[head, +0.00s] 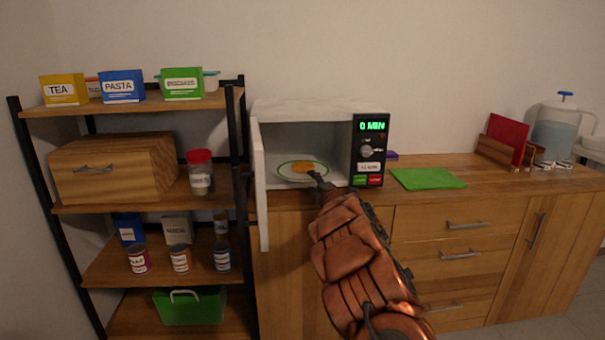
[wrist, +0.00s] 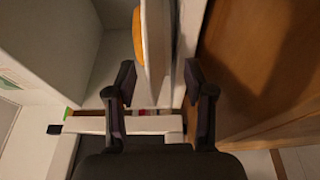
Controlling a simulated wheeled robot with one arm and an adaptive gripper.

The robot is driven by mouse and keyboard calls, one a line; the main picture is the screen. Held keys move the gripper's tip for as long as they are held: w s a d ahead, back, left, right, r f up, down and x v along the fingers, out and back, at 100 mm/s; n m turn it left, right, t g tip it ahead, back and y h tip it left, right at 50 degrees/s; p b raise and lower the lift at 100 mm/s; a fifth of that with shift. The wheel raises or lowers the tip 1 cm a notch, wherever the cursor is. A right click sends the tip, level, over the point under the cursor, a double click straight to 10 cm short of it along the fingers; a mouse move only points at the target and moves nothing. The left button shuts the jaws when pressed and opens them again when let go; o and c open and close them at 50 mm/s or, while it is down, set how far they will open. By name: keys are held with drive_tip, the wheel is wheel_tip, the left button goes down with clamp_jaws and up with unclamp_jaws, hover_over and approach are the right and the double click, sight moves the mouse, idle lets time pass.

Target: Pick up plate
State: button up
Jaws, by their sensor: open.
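A white plate (head: 287,172) with a green ring and orange-yellow food (head: 303,167) on it lies inside the open microwave (head: 320,108). My gripper (head: 316,178) is at the microwave's opening, by the plate's front right edge. In the wrist view the plate (wrist: 154,45) shows nearly edge-on, with the orange food (wrist: 138,36) on its left face. My open gripper (wrist: 159,68) has a finger on each side of the plate's edge. I cannot tell whether either finger touches it. My gripper hides part of the plate's front in the head view.
The microwave door (head: 260,185) stands open on the left, and its control panel (head: 369,150) is on the right. A green cloth (head: 428,178) lies on the wooden counter (head: 475,172). A shelf (head: 110,208) with boxes and jars stands left.

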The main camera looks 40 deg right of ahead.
drive_tip(key=shift+x, duration=1.05)
drive_tip(key=shift+c, duration=0.4)
clamp_jaws()
